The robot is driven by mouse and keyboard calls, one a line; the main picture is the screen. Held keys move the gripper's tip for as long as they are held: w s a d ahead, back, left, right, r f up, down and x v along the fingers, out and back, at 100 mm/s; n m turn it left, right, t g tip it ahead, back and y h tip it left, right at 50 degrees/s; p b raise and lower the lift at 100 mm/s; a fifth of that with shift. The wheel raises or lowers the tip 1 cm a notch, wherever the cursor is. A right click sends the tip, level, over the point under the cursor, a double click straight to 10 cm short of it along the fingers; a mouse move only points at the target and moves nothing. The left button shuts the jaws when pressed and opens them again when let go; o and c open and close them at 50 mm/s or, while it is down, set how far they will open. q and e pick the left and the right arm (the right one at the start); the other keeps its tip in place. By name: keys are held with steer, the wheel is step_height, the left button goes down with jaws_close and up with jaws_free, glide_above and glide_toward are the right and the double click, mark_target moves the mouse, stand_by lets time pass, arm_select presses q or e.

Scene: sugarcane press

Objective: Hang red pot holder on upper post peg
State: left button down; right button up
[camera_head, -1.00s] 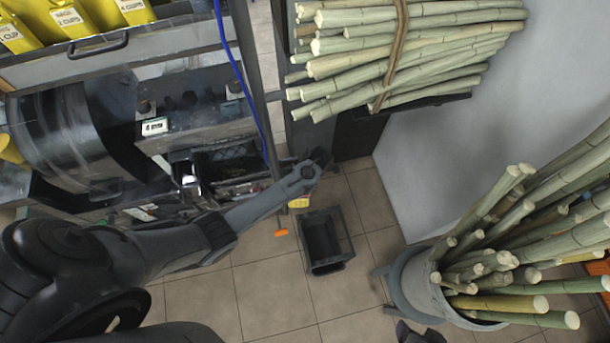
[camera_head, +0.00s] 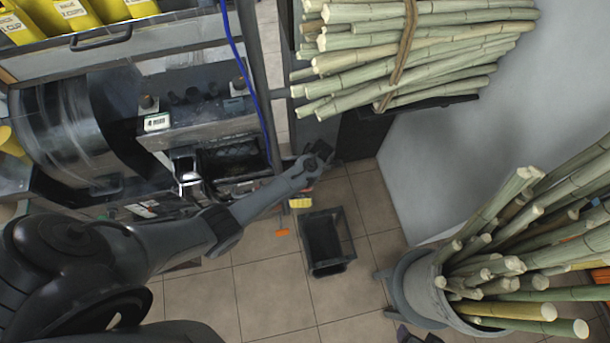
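My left arm reaches in from the left, and its gripper (camera_head: 318,157) is at the lower end of the dark upright post (camera_head: 262,85). Its fingers are small and dark, so I cannot tell whether they are open or holding something. I cannot clearly make out a red pot holder. A small orange-red piece (camera_head: 283,232) shows below the gripper, with a yellow piece (camera_head: 301,206) just above it; I cannot tell what either is. No peg on the post can be made out. My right gripper is not recognisable in view.
A blue cable (camera_head: 242,80) runs down beside the post. Bundled cane (camera_head: 410,50) lies to the upper right. A dark open bin (camera_head: 327,243) stands on the tiled floor, and a grey tub (camera_head: 415,285) of cane stands at the right. The press machinery (camera_head: 200,120) is at left.

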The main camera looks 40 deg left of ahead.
stand_by(0.3)
arm_select(q)
steer(key=c, duration=0.8)
jaws_free()
steer(key=shift+r, duration=0.1)
steer(key=p+v, duration=0.3)
steer(key=v, duration=0.7)
steer(key=s+d+r+m+t+h, duration=0.15)
steer(key=s+d+m, duration=0.25)
steer(key=s+m, duration=0.75)
steer(key=s+r+m+t, duration=0.4)
steer(key=s+r+m, duration=0.65)
steer(key=m, duration=0.45)
step_height(320, 180, up, 26)
steer(key=m+p, duration=0.1)
steer(key=p, duration=2.3)
steer(key=shift+d+h+p, duration=0.3)
steer(key=shift+d+h, duration=0.05)
steer(key=shift+h, duration=0.1)
